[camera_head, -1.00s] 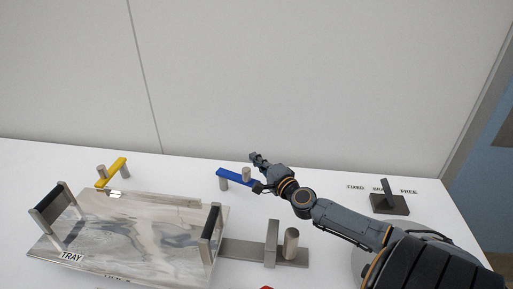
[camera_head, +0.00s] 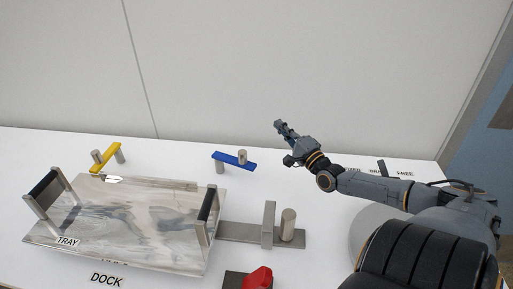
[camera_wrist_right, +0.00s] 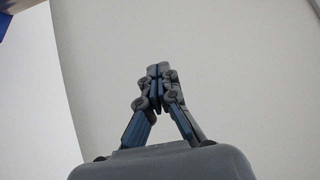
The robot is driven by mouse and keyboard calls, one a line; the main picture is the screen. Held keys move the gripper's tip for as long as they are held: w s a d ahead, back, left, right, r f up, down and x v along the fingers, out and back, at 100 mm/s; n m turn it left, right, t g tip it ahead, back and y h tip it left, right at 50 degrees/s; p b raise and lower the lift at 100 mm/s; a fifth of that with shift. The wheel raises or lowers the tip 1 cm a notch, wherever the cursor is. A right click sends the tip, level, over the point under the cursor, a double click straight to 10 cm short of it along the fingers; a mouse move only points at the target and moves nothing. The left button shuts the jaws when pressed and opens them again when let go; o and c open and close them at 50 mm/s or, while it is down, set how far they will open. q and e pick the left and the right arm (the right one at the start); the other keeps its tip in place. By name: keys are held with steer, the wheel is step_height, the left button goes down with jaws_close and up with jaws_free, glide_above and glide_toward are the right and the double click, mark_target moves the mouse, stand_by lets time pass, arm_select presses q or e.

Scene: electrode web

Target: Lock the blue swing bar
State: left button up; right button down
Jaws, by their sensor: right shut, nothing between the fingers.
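The blue swing bar (camera_head: 225,158) lies near the back of the white table. It points right and slightly toward me. A silver post stands under its left part, and a silver pin (camera_head: 242,156) stands at its right part. I cannot tell whether the bar touches this pin. My right gripper (camera_head: 283,142) is raised to the right of the bar, apart from it in the picture. In the right wrist view its fingertips (camera_wrist_right: 158,70) meet, with nothing between them. My left gripper is not in view.
A metal tray (camera_head: 135,250) with two black-gripped handles stands at the left, with a yellow bar (camera_head: 105,157) behind it. A metal latch plate (camera_head: 240,231) with a post is to its right. A red knob (camera_head: 258,278) is at the front. A dark lever (camera_head: 381,167) stands behind my right arm.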

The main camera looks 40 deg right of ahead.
steer(key=s+f+n+g+y+b, duration=0.1)
steer(key=s+f+n+g+y, duration=0.2)
steer(key=s+f+n+y, duration=0.4)
steer(key=w+a+f+m+y+b, duration=0.1)
steer(key=w+a+m, duration=0.1)
steer(key=w+a, duration=0.5)
steer(key=x, duration=0.3)
steer(key=shift+w+d+f, duration=0.2)
steer(key=shift+w+d, duration=0.05)
steer(key=shift+w, duration=0.1)
